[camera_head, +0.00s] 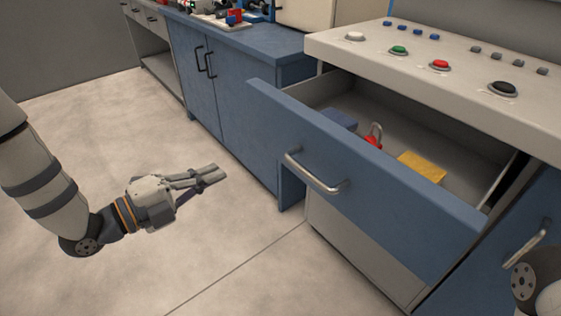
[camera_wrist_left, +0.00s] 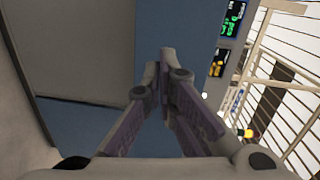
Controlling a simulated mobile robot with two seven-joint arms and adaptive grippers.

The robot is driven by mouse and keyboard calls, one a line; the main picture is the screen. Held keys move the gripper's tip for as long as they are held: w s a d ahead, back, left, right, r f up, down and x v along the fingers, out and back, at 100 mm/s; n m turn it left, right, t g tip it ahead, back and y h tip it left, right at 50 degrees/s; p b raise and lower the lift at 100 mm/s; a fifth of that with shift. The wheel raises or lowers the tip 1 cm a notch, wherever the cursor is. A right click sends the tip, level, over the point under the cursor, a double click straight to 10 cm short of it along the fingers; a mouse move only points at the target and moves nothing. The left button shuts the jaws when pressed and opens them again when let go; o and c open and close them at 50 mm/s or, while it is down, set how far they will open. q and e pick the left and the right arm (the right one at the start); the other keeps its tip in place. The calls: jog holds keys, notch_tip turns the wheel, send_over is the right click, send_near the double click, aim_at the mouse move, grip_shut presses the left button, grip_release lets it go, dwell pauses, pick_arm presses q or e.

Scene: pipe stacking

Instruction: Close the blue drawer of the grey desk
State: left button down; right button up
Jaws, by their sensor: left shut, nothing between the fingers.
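The blue drawer (camera_head: 400,205) of the grey desk (camera_head: 420,82) stands pulled out, with a curved metal handle (camera_head: 315,174) on its front. Inside it lie a blue block (camera_head: 341,119), a red padlock (camera_head: 373,139) and a yellow block (camera_head: 421,166). My left gripper (camera_head: 214,172) is shut and empty, held in the air to the left of the drawer front and apart from it. Its closed fingers also show in the left wrist view (camera_wrist_left: 167,55). My right gripper is not in view; only part of my right arm shows at the lower right corner.
A blue cabinet (camera_head: 215,85) with two door handles stands behind, left of the desk, with small items on top. The desk top carries several buttons, including a green button (camera_head: 399,50) and a red button (camera_head: 440,65). The pale floor (camera_head: 75,130) at left is clear.

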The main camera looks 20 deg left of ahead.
aim_at(279, 134)
pick_arm(q)
jog(key=shift+m+t+h, duration=0.3)
jog(key=shift+m+h, duration=0.1)
jog(key=shift+m, duration=0.4)
jog(key=x, duration=0.4)
jog(key=r+b+x, duration=0.1)
jog(key=x, duration=0.9)
jog(key=shift+w+a+r, duration=0.2)
jog(key=shift+a+r, duration=0.05)
jog(key=shift+r, duration=0.1)
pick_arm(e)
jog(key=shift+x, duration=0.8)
